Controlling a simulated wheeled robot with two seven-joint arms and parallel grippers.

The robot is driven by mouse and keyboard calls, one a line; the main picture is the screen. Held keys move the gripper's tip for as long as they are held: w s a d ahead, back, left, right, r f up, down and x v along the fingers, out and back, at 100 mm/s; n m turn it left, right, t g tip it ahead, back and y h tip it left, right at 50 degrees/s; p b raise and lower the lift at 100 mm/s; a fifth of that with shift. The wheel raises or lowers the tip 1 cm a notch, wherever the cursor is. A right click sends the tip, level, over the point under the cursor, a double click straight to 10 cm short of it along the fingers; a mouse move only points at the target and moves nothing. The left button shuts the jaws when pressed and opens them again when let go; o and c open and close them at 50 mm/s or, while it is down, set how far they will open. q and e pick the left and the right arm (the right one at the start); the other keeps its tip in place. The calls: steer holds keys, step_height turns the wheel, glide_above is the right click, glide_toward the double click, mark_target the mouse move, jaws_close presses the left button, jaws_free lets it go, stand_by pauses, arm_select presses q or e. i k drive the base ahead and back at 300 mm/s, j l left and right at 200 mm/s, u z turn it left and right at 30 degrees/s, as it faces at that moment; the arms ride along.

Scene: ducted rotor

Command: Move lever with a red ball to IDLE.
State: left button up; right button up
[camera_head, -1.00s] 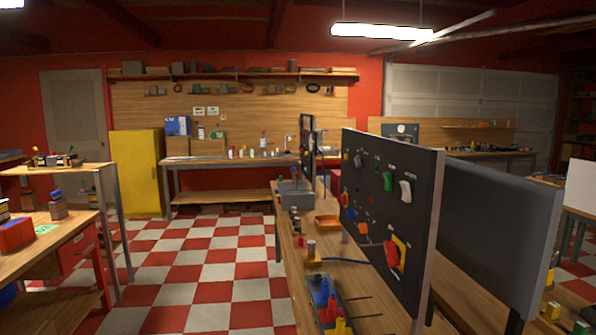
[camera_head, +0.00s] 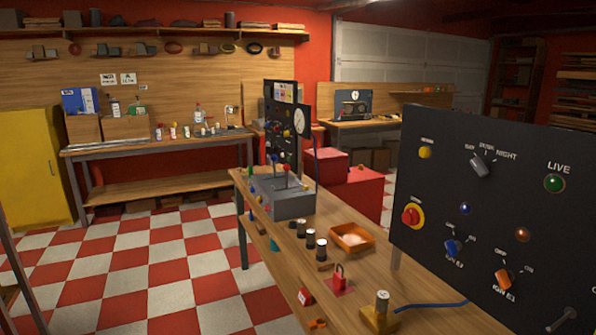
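A grey lever box (camera_head: 292,206) stands on the wooden workbench (camera_head: 345,285), toward its far end. A lever with a red ball (camera_head: 287,169) rises from its top. Another small coloured knob shows beside it, near the dark panel behind. The lever's position labels, including IDLE, are too small to read from here. Neither of my grippers shows in the head view.
A black control panel (camera_head: 490,220) with knobs and lights stands at the right. An orange tray (camera_head: 351,238), several small jars and a red padlock (camera_head: 340,281) lie on the bench. The checkered floor (camera_head: 150,270) left of the bench is clear.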

mark_target(286, 166)
steer(key=i+j, duration=0.35)
steer(key=j, duration=0.3)
steer(key=i+j+z, duration=0.2)
steer(key=i+j, duration=0.7)
steer(key=i, duration=0.05)
